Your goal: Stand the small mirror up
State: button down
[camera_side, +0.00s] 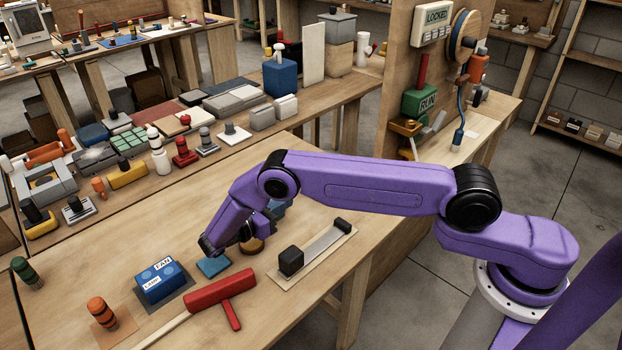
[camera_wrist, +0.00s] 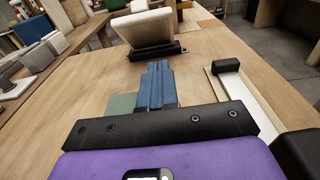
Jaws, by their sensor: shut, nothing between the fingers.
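A pale, tilted panel (camera_wrist: 145,29) on a dark base bar (camera_wrist: 156,51) lies ahead of my fingers in the wrist view. It looks like the small mirror, leaning rather than upright. I cannot make out its reflection clearly. In the side view I cannot see it; my arm seems to hide that spot. In the side view the fingers (camera_side: 278,208) show only partly behind my wrist.
A pale strip with black end blocks (camera_side: 318,250) lies right of my gripper. A greenish square (camera_wrist: 120,105) lies left of my fingers.

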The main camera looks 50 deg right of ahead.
jog(key=d, duration=0.6)
jog(key=shift+d+f, duration=0.2)
jog(key=shift+d, duration=0.15)
jog(key=d, duration=0.1)
jog(key=d+r, duration=0.1)
jog(key=shift+d+r, duration=0.3)
jog(key=shift+d, duration=0.05)
jog(key=shift+d+r, duration=0.45)
jog(key=shift+d, duration=0.05)
jog(key=shift+r, duration=0.15)
jog(key=shift+d+r+y, duration=0.2)
jog(key=shift+d+y, duration=0.05)
jog(key=shift+y, duration=0.05)
